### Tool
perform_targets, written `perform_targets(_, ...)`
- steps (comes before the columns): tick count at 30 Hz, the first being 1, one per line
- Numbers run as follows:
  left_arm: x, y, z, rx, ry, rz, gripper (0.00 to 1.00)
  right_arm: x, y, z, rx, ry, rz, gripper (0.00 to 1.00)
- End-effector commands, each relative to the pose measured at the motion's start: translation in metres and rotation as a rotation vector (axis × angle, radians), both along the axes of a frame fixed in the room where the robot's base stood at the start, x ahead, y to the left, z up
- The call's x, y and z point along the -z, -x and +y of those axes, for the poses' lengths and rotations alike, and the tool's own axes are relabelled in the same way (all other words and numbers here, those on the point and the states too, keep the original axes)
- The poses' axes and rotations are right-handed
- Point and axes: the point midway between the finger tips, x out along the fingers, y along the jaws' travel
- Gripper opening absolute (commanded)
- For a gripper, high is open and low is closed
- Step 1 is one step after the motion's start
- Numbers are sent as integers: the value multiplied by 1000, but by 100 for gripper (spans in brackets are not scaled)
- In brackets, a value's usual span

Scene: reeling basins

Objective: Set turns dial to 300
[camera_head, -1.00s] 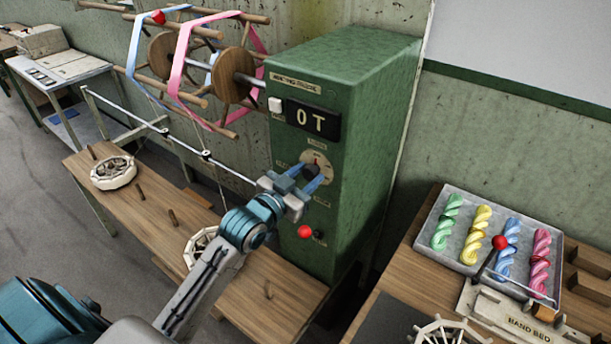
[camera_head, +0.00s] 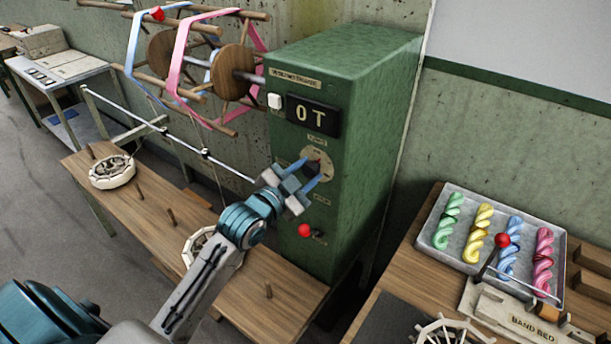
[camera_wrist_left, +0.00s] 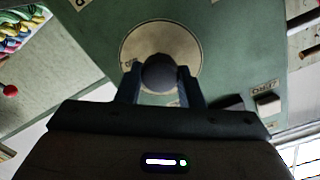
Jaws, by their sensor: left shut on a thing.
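The turns dial (camera_head: 319,159) is a dark knob on a round cream plate on the front of the green machine cabinet (camera_head: 364,170). My left gripper (camera_head: 314,174) is shut on the knob, with one blue finger on each side. In the left wrist view the dark round knob (camera_wrist_left: 159,72) sits between the fingertips, in front of the cream plate (camera_wrist_left: 136,45). The gripper hides part of the plate, and I cannot read the dial's setting. My right gripper is not in view.
A white button (camera_head: 275,101) is beside the display. A wooden reel (camera_head: 233,73) with pink and blue bands is at upper left. A tray (camera_head: 436,240) of coloured skeins is on the right bench.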

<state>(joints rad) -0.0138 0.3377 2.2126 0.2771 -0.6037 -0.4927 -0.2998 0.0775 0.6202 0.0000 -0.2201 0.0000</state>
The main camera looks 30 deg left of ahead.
Motion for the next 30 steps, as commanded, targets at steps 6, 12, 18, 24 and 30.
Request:
perform_targets(6, 1, 0, 0, 1, -200, -29, 11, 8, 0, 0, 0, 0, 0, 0)
perform_targets(12, 1, 0, -1, 0, -362, -52, 11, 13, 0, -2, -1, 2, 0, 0)
perform_targets(18, 1, 0, -1, 0, -485, -68, 11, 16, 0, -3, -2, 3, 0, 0)
perform_targets(24, 1, 0, -1, 0, -559, -79, 11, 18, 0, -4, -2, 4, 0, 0)
perform_targets(30, 1, 0, -1, 0, -591, -82, 11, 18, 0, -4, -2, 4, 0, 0)
